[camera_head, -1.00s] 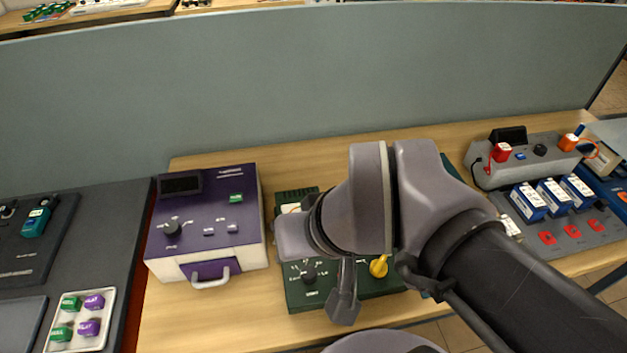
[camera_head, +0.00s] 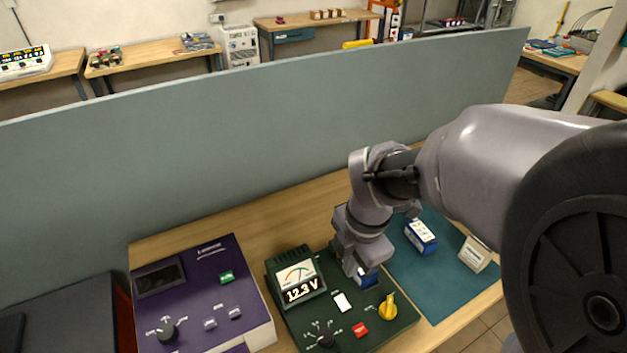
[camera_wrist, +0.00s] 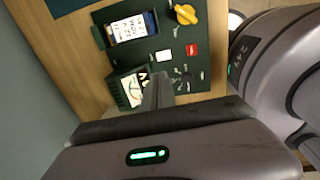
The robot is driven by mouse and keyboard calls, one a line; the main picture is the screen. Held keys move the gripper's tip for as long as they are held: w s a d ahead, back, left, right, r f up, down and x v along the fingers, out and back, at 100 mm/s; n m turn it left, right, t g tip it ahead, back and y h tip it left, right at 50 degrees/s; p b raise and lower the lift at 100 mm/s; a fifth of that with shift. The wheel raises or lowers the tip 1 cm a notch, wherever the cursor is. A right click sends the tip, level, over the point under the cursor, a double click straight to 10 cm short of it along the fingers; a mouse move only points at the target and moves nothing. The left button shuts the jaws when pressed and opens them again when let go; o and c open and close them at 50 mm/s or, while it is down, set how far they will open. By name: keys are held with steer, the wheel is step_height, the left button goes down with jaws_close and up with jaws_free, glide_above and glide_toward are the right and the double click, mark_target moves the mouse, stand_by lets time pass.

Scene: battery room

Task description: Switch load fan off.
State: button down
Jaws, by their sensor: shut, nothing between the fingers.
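A dark green test panel (camera_head: 375,318) lies on the wooden bench. It carries a meter reading 12.3 V (camera_head: 299,290), a white switch (camera_head: 342,302), a red button (camera_head: 360,329), a yellow knob (camera_head: 388,307) and a black dial (camera_head: 325,338). A blue battery (camera_head: 367,280) sits at its back edge, partly hidden by my gripper (camera_head: 350,268). My gripper is shut and empty, above the panel behind the white switch. In the wrist view its fingers (camera_wrist: 158,88) cover part of the panel near the meter (camera_wrist: 131,90). I cannot make out which control is for the load fan.
A purple unit (camera_head: 205,290) stands left of the panel. A teal mat (camera_head: 440,285) to the right holds a blue battery (camera_head: 421,237) and a pale box (camera_head: 475,254). A grey partition (camera_head: 200,180) runs behind the bench. Bare wood (camera_head: 310,210) shows behind the panel.

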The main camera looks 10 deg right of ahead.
mark_target(340, 299)
steer(key=f+b, duration=0.2)
steer(key=f, duration=0.2)
steer(key=w+f+b, duration=0.1)
steer(key=f+b, duration=0.1)
steer(key=f, duration=0.3)
steer(key=f+b, duration=0.3)
steer(key=f, duration=0.2)
steer(key=shift+w+a, duration=0.3)
